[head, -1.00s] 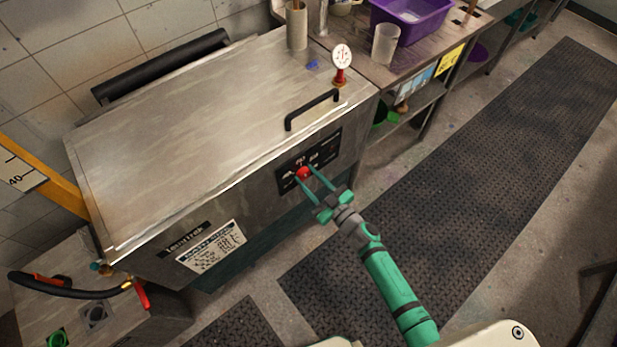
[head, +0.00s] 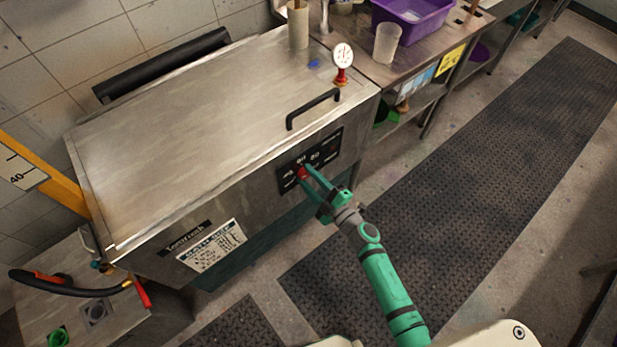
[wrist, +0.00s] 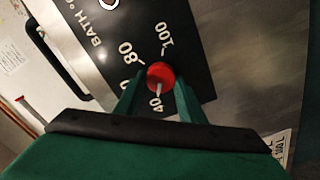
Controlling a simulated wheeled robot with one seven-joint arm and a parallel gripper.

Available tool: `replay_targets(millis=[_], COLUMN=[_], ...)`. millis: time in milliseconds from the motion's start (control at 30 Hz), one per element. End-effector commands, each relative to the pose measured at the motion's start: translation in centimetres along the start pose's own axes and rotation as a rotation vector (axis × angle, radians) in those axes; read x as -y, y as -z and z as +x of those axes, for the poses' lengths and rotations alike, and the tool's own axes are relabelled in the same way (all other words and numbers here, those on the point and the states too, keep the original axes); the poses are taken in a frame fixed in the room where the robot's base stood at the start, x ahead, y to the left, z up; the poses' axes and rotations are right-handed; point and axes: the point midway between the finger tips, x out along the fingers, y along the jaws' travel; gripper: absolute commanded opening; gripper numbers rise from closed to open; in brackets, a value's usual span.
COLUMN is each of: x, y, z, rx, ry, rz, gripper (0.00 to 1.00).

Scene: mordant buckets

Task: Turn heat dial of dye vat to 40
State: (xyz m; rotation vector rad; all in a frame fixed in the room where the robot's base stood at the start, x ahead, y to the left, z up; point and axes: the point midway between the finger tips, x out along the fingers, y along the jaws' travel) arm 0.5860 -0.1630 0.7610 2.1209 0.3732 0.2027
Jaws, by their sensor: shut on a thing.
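The dye vat (head: 215,140) is a large steel tank with a black control panel (head: 330,148) on its front face. The red heat dial (head: 303,172) sits on that panel and also shows in the wrist view (wrist: 160,74). Its white pointer line faces the 40 mark (wrist: 155,102), or very close to it. The 80 and 100 marks are readable; another number is partly hidden behind a finger. My gripper (head: 308,175) is at the panel, its two green fingers on either side of the dial and shut on it.
A black lid handle (head: 313,108) and a red-stemmed round gauge (head: 343,62) are on the vat's top. A bench with a purple tub (head: 412,20) and a cup (head: 387,42) stands behind right. A black mat (head: 480,150) covers open floor to the right.

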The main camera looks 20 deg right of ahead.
Motion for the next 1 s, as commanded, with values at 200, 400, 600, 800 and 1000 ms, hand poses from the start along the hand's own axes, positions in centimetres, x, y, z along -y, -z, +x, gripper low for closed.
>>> replay_targets(millis=[200,400,600,800,1000], x=[0.0,0.01,0.02,0.02,0.03], y=[-0.06,-0.06,-0.06,-0.05,-0.02], z=[-0.06,-0.06,-0.06,-0.04,-0.03], rx=[0.001,0.001,0.001,0.001,0.0], ry=[0.0,0.0,0.0,0.0,0.0], rz=[-0.046,-0.054,-0.053,-0.053,-0.052], gripper=[0.13,0.13,0.13,0.54,0.54])
